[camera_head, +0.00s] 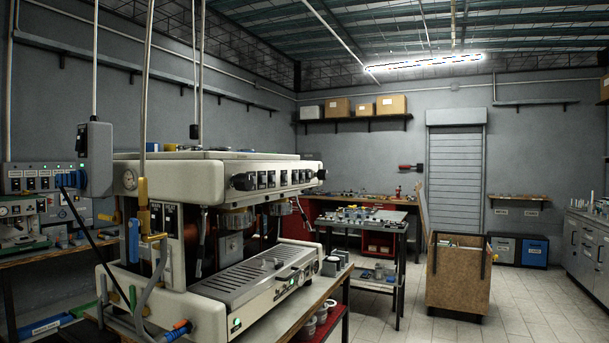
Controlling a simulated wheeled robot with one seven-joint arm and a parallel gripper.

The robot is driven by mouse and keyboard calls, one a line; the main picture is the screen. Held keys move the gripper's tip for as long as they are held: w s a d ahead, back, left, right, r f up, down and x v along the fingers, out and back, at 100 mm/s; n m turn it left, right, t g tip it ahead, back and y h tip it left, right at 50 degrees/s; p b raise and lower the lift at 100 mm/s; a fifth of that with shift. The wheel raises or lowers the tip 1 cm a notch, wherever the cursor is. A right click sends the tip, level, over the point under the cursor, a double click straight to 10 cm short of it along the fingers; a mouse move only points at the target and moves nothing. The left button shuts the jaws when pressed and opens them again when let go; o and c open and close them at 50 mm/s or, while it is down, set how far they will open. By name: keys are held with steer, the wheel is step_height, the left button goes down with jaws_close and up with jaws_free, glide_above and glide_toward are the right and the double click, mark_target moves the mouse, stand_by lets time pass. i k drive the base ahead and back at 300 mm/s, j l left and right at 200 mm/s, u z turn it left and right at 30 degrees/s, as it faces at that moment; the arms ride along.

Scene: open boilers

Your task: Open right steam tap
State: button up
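A large cream espresso machine (185,180) stands on a bench in the left half of the view, its front panel turned toward the right. A black knob (243,181) sticks out at the near, left end of the upper panel. A smaller dark knob (321,174) shows at the far, right end of that panel; it looks like the right steam tap, but whether it is open or shut cannot be told. A row of dark switches (283,178) lies between the knobs. My gripper is not in view.
The bench edge (318,310) runs below the machine's front. Brass valves (147,215) and hoses cover its near side. A cart with parts (372,217) and a wooden crate (458,278) stand to the right. Tiled floor (400,327) is free in the foreground.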

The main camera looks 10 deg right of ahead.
mark_target(322, 174)
steer(key=i+l+u, duration=0.3)
steer(key=l+u, duration=0.2)
steer(key=l, duration=0.4)
steer(key=i+l+u, duration=0.15)
steer(key=l+u, duration=0.3)
steer(key=l, duration=0.45)
steer(key=l+u, duration=0.5)
steer(key=l, duration=0.45)
